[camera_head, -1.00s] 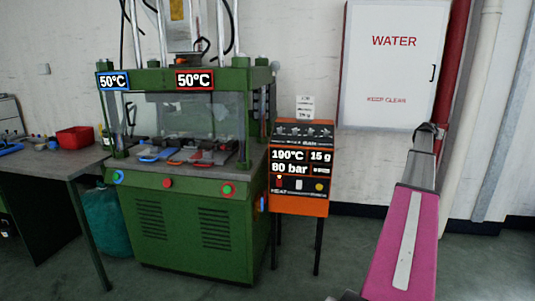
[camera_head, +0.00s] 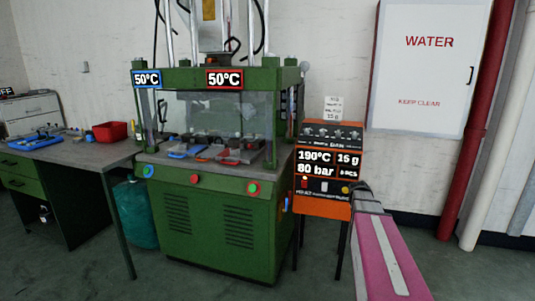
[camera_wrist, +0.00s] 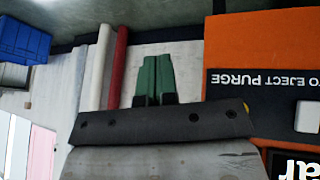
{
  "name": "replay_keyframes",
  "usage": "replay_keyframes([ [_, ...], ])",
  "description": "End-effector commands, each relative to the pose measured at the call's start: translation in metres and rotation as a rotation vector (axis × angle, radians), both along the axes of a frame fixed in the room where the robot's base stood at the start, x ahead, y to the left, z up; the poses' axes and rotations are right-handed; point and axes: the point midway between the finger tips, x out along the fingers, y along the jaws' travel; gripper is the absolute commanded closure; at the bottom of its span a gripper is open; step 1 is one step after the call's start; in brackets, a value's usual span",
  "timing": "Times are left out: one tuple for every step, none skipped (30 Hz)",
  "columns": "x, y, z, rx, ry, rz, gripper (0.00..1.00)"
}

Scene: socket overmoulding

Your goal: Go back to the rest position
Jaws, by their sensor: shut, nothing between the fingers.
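My gripper (camera_wrist: 153,80) shows in the wrist view as two green fingers side by side, shut with nothing between them. In the head view my pink and grey arm reaches up from the lower right, and its dark end (camera_head: 362,188) overlaps the lower right edge of the orange control unit (camera_head: 322,208). The fingers cannot be made out there. In the wrist view the orange unit (camera_wrist: 262,50) appears upside down to the right of the fingers, apart from them in the picture. I cannot tell the gap in depth.
The green press (camera_head: 222,222) stands left of the orange unit. A table (camera_head: 85,152) with a red bin (camera_head: 110,131) is further left. A white WATER cabinet (camera_head: 428,70) and a red pipe (camera_head: 490,120) are at the right wall. A blue crate (camera_wrist: 22,42) shows in the wrist view.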

Motion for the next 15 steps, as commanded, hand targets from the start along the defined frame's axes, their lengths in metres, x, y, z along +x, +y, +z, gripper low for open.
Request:
replay_keyframes([
  [-0.025,0.031,-0.011,0.027,0.041,0.037,1.0],
  [-0.035,0.046,-0.017,0.042,0.065,0.06,1.0],
  [-0.049,0.067,-0.024,0.064,0.098,0.091,1.0],
  [-0.06,0.082,-0.03,0.082,0.122,0.114,1.0],
  [-0.072,0.097,-0.036,0.098,0.149,0.138,1.0],
  [-0.088,0.116,-0.042,0.12,0.181,0.171,1.0],
  [-0.1,0.131,-0.047,0.139,0.206,0.196,1.0],
  [-0.113,0.145,-0.051,0.154,0.232,0.222,1.0],
  [-0.129,0.163,-0.056,0.176,0.263,0.256,1.0],
  [-0.141,0.175,-0.06,0.194,0.288,0.279,1.0],
  [-0.153,0.187,-0.063,0.208,0.309,0.303,1.0],
  [-0.168,0.2,-0.066,0.228,0.338,0.332,1.0],
  [-0.178,0.21,-0.068,0.241,0.356,0.353,1.0],
  [-0.187,0.218,-0.07,0.253,0.373,0.372,1.0],
  [-0.198,0.228,-0.072,0.269,0.394,0.395,1.0],
])
